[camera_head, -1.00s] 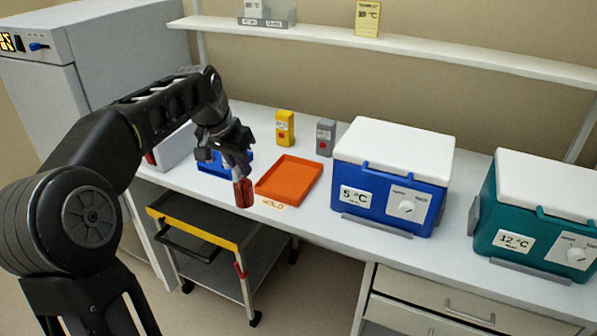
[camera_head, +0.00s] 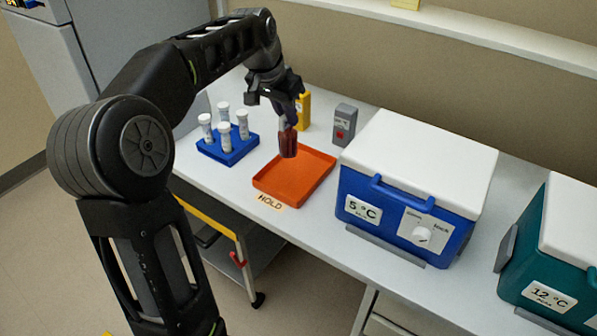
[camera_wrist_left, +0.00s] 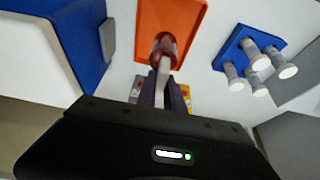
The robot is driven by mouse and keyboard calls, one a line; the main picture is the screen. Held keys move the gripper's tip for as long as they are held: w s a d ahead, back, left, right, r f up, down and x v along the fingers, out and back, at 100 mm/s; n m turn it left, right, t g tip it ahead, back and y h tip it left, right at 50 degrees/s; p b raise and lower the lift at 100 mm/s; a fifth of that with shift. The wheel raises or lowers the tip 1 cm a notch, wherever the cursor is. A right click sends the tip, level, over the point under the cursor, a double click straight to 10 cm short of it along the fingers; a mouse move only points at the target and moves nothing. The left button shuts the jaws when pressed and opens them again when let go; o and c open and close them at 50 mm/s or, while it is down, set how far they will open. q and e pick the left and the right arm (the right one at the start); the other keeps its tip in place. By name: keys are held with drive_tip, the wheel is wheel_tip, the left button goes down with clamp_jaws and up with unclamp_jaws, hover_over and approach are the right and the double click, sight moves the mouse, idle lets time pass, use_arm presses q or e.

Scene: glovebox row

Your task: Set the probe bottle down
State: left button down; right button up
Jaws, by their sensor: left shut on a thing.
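The probe bottle (camera_head: 288,144) is small and dark red. My left gripper (camera_head: 284,118) is shut on its upper part and points down, with the bottle roughly upright. In the head view the bottle overlaps the back left edge of the orange tray (camera_head: 268,190), which has a HOLD label (camera_head: 270,202) in front. In the left wrist view the bottle (camera_wrist_left: 163,46) shows against the orange tray (camera_wrist_left: 190,14), between the fingers. It appears held above the tray; the exact gap cannot be told. My right gripper is not in view.
A blue rack (camera_head: 229,153) with several white-capped tubes stands left of the tray. A yellow device (camera_head: 303,110) and a grey device (camera_head: 344,124) stand behind it. A blue 5 °C cooler (camera_head: 400,216) is close on the right, a teal 12 °C cooler (camera_head: 548,262) farther right.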

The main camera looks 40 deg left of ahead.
sight(286, 132)
use_arm(q)
drive_tip(key=shift+f, duration=0.1)
drive_tip(key=shift+f, duration=3.05)
drive_tip(key=shift+f+p, duration=0.5)
drive_tip(key=shift+f, duration=1.4)
drive_tip(key=shift+f, duration=0.15)
drive_tip(key=c, duration=1.5)
unclamp_jaws()
drive_tip(key=shift+o, duration=0.2)
